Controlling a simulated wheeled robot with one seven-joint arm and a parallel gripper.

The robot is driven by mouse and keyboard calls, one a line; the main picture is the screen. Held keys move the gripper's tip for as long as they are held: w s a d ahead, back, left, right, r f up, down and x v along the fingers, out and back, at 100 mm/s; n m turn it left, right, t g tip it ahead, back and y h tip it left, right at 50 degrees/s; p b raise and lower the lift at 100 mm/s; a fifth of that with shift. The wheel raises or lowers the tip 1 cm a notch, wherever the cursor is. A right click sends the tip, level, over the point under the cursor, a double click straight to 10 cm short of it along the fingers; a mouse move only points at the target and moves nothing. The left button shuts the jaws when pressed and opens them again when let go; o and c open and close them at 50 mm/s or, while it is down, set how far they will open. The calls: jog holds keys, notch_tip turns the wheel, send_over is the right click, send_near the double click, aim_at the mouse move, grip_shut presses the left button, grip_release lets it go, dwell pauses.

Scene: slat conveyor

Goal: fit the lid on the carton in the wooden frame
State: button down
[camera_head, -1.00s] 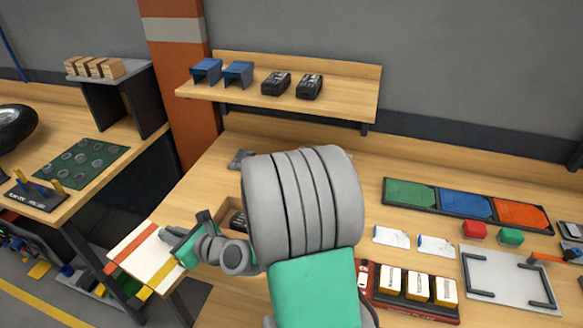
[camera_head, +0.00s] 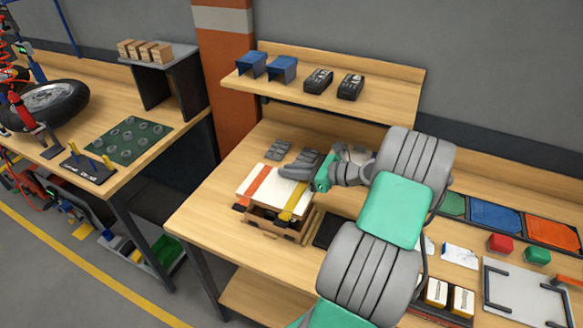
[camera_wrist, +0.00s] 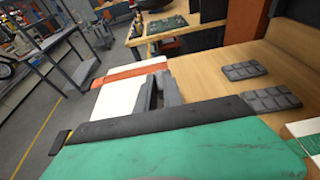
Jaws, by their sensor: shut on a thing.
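The lid (camera_head: 262,190) is a flat white panel with an orange and a yellow stripe. My gripper (camera_head: 296,173) is shut on its far right edge. The lid is over the wooden frame (camera_head: 264,226), whose front side and dark corner pieces show below it. The carton is hidden under the lid or cannot be told apart from the frame. I cannot tell whether the lid touches it. In the wrist view the lid (camera_wrist: 118,98) shows its white face and orange stripe beyond the grey fingers of my gripper (camera_wrist: 158,92).
Grey pads (camera_head: 278,150) lie behind the lid on the bench. A shelf (camera_head: 300,90) with blue and black items stands at the back. Coloured trays (camera_head: 495,214), red and green blocks and a grey plate (camera_head: 525,295) are at right. Bare bench lies left of the frame.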

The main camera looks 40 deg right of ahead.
aim_at(293, 182)
jog(key=shift+f+b, duration=2.5)
jog(key=shift+b, duration=0.15)
jog(key=shift+s+d+r+p, duration=0.15)
jog(key=shift+p, duration=0.55)
jog(key=shift+f+b, duration=0.5)
jog(key=shift+f, duration=0.95)
jog(key=shift+f+p, duration=0.5)
jog(key=shift+p, duration=0.45)
jog(key=c, duration=1.4)
grip_release()
